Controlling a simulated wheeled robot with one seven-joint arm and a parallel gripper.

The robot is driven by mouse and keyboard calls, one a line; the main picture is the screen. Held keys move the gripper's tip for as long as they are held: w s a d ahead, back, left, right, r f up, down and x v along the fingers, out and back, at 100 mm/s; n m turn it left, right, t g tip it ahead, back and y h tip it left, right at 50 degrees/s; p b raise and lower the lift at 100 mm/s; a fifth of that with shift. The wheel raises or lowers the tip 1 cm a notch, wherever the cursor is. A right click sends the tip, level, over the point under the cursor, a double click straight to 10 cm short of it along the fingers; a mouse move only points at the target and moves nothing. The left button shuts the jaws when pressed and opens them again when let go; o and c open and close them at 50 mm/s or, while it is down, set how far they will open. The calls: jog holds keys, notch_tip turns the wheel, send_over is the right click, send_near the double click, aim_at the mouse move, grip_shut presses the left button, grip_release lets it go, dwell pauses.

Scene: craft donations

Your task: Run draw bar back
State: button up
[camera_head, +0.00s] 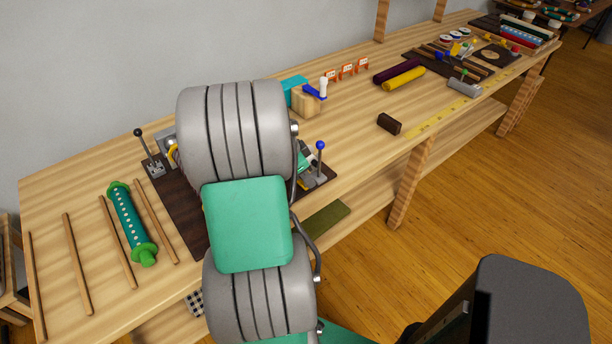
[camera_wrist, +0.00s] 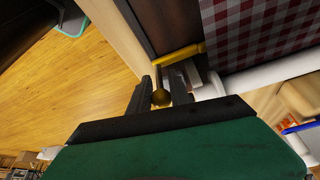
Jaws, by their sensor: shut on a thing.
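In the wrist view, my gripper (camera_wrist: 160,84) has one dark finger on each side of a round brass knob (camera_wrist: 161,98) and is shut on it. A yellow bar (camera_wrist: 178,55) lies just beyond the fingertips, beside pale grey blocks (camera_wrist: 190,75). I cannot tell clearly how the knob joins the bar. Red-and-white checked cloth (camera_wrist: 258,32) stretches beyond, along a white roller (camera_wrist: 265,75). In the head view, my arm hides the gripper, the knob and most of the device on the dark board (camera_head: 183,212).
A black-knobbed lever (camera_head: 148,149) and a blue-knobbed lever (camera_head: 319,163) stand on either side of my arm. A green roll (camera_head: 130,222) and several wooden rods lie at the left.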

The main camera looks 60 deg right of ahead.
grip_shut()
dwell(0.5)
dwell(0.3)
